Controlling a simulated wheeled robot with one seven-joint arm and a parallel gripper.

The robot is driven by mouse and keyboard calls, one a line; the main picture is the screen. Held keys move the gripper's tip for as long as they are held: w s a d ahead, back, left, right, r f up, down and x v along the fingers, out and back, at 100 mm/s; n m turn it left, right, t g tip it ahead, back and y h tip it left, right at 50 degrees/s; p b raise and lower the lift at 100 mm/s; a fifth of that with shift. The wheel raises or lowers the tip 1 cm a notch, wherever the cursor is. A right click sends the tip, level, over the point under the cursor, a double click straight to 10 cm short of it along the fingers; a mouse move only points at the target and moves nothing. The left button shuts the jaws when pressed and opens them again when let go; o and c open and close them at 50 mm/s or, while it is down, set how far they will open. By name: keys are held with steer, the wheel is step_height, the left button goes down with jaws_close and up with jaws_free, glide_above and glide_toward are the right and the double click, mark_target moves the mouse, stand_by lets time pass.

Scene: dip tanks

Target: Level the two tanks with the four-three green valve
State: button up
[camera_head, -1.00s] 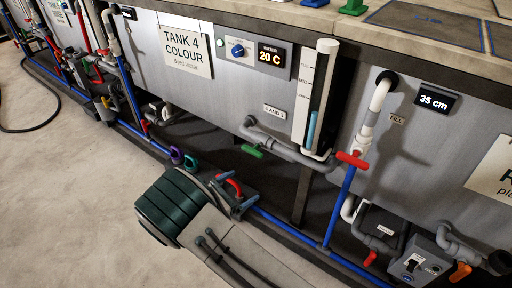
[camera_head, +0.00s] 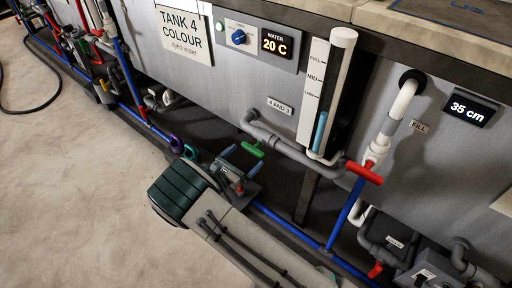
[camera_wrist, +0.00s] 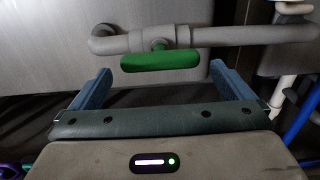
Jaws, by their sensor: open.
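The green valve handle (camera_head: 252,151) sits on a grey pipe (camera_head: 290,150) below the "4 AND 3" label (camera_head: 279,107). It lies roughly along the pipe, and also shows in the wrist view (camera_wrist: 160,62). My gripper (camera_head: 241,161) is open and empty close to the valve. In the wrist view its two blue fingers stand left and right of the green handle, apart from it. The tank 4 front (camera_head: 225,75) carries a sight tube (camera_head: 333,90) whose blue column (camera_head: 320,130) ends below the LOW mark. The other tank's identity is not readable here.
A red-handled fill valve (camera_head: 364,172) on a white and blue pipe stands right of the green valve. A display (camera_head: 469,107) reads 35 cm. A blue pipe (camera_head: 290,227) runs low along the tanks.

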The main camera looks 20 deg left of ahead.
mark_target(251, 152)
steer(key=x, duration=0.7)
steer(key=shift+b, duration=0.35)
steer(key=c, duration=0.7)
